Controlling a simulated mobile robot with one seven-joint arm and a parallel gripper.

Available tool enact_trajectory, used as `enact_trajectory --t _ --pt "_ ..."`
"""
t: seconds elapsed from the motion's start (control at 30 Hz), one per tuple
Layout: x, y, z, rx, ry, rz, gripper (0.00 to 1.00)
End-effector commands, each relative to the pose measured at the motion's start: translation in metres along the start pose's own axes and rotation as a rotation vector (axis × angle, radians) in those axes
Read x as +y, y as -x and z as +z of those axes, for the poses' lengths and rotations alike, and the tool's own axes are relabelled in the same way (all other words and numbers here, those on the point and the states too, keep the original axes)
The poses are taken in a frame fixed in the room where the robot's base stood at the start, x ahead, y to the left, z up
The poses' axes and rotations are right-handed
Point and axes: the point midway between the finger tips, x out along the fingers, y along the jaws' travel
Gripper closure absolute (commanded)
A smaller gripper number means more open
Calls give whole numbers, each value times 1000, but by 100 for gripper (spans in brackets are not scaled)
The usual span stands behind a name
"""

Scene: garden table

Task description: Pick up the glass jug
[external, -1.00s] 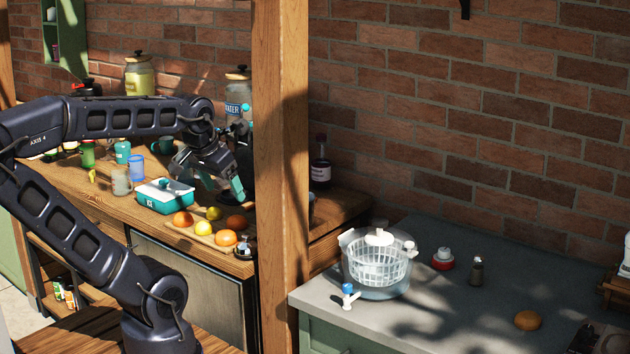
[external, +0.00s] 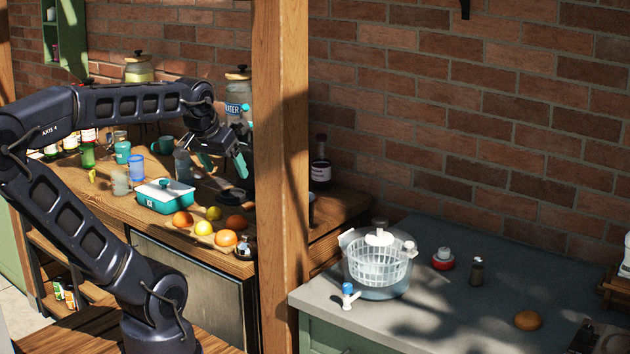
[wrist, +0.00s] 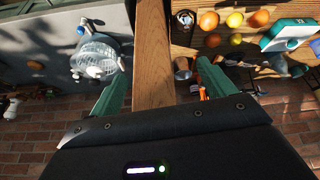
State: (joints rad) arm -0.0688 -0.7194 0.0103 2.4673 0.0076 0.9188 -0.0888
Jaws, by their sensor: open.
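My gripper (external: 222,165) is open and empty above the back right of the wooden counter, near the wooden post. In the wrist view its two green fingers (wrist: 162,90) are spread, with the post between them. I cannot tell for sure which vessel is the glass jug. A clear, bottle-shaped vessel (external: 183,166) stands upright just left of my gripper, partly behind it. A short clear glass (external: 120,183) stands farther left. A lidded glass container marked WATER (external: 238,88) is behind my gripper, partly hidden by it.
The wooden post (external: 281,150) stands close on the right. A teal box (external: 165,196) and several fruits (external: 203,228) lie in front. A blue glass (external: 136,167) and bottles (external: 88,150) are left. A salad spinner (external: 380,265) is on the grey counter.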

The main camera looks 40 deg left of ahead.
Motion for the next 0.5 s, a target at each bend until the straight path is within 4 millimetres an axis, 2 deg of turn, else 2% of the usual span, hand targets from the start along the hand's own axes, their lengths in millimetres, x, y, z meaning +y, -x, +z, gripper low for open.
enact_trajectory --t 0.03,0.2,0.33,0.5 --pt "-10 8 -21 31 67 -15 18" --pt "-53 32 -94 124 309 -65 18" --pt "-83 37 -136 138 434 -94 18" --pt "-118 30 -177 113 546 -123 18"
